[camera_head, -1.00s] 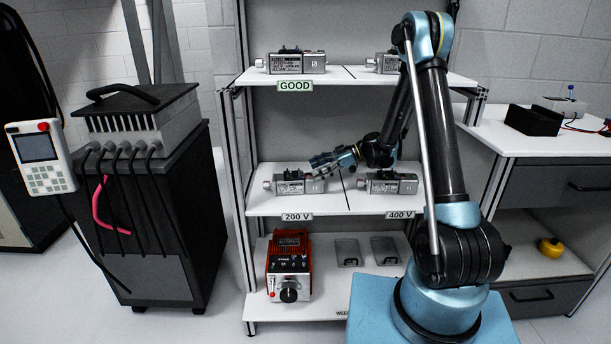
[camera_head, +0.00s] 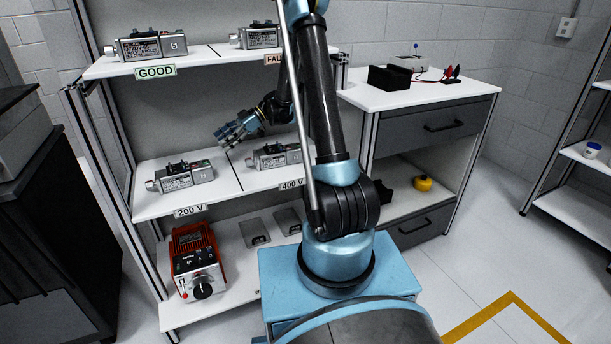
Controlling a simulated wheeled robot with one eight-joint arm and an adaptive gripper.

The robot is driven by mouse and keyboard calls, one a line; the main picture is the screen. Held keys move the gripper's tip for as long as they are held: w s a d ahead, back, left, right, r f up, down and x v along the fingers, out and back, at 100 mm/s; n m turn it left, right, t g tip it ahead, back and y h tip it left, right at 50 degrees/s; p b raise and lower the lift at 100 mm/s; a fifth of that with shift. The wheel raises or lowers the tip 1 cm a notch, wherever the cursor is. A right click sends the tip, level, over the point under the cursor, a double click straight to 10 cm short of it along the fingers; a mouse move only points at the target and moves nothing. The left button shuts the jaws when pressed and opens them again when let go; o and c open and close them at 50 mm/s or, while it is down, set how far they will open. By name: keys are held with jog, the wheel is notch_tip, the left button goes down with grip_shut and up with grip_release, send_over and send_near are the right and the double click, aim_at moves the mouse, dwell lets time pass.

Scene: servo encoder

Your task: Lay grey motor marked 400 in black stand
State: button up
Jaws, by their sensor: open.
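A grey motor (camera_head: 274,156) lies on the middle shelf above the 400 V label; no marking on it is readable at this size. A second grey motor (camera_head: 184,177) lies on the same shelf above the 200 V label. The black stand (camera_head: 390,78) is on the white worktop at the right, and nothing shows in it. My gripper (camera_head: 225,135) is open and empty, above the middle shelf between the two motors, apart from both. My arm hides part of the shelf's right side.
Two more motors (camera_head: 151,44) and (camera_head: 259,36) lie on the top shelf by the GOOD and FAULTY-side labels. A red device (camera_head: 195,262) stands on the bottom shelf. Beside the stand are a small white box (camera_head: 413,62) and red and black clips (camera_head: 451,75). The worktop front is clear.

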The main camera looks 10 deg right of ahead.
jog(key=s+d+r+m+t+h, duration=0.25)
jog(key=s+d+r+m, duration=0.2)
jog(key=s+d, duration=0.3)
jog(key=s+d+r+m+t+h, duration=0.1)
jog(key=s+d+r+m+h, duration=0.25)
jog(key=s+d+m, duration=0.4)
jog(key=s+d+f+m+t+h, duration=0.1)
jog(key=s+d+f+m+h, duration=0.2)
jog(key=s+d, duration=0.4)
jog(key=s+d+f+m+t+h, duration=0.1)
jog(key=s+d+f+m+h, duration=0.2)
jog(key=s+d, duration=0.4)
jog(key=s+f+m, duration=0.1)
jog(key=s+m, duration=0.1)
jog(key=s, duration=0.4)
jog(key=shift+s, duration=0.15)
jog(key=shift+t, duration=0.25)
jog(key=shift+w+f, duration=0.25)
jog(key=shift+w, duration=0.2)
